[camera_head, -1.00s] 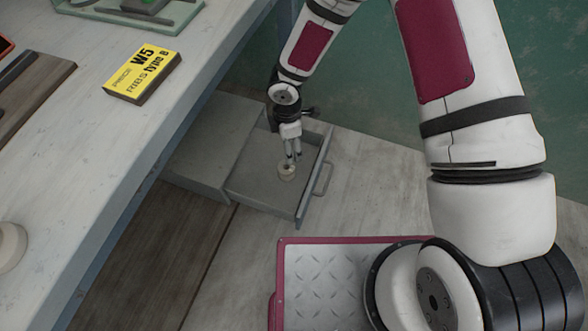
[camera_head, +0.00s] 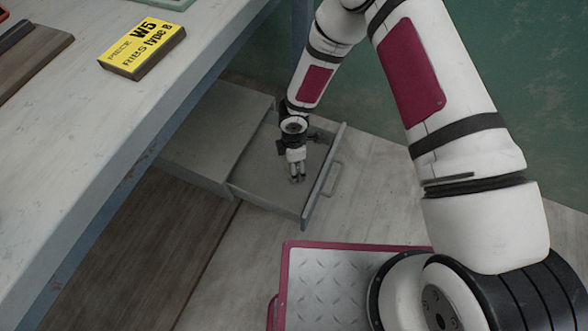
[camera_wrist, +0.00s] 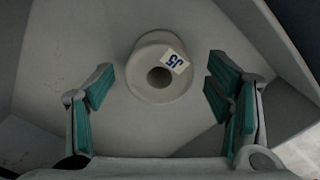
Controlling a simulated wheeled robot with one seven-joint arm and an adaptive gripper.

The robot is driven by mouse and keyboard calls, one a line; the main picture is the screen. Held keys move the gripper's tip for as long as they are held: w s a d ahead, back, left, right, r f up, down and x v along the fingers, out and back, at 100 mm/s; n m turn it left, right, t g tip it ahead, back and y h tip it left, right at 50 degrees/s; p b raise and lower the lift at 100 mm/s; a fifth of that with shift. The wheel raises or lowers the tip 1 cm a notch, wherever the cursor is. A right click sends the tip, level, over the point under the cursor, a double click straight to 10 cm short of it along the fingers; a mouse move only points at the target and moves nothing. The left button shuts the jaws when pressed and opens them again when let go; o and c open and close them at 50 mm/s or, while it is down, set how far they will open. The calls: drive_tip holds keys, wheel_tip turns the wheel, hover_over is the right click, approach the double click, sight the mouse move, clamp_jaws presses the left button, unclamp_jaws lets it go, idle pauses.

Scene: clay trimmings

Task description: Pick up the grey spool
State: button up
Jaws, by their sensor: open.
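The grey spool (camera_wrist: 146,63) lies on the drawer floor in the wrist view, its round end with a dark centre hole facing the camera. A small white label reading "J5" is stuck on it. My gripper (camera_wrist: 160,84) is open, with a teal-padded finger on either side of the spool in the picture and clear gaps between. In the head view my gripper (camera_head: 297,178) points down into the open drawer (camera_head: 262,182). The spool does not show there, apparently hidden by my gripper.
The drawer's front panel (camera_head: 323,178) with its handle stands close to the right of my gripper. The drawer cabinet (camera_head: 210,135) is to the left. A workbench (camera_head: 85,130) holds a yellow-topped box (camera_head: 143,50) marked W5. The rest of the drawer floor looks bare.

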drive_tip(key=shift+w+f, duration=0.1)
drive_tip(key=shift+f, duration=0.8)
drive_tip(key=c, duration=1.4)
drive_tip(key=shift+c, duration=0.2)
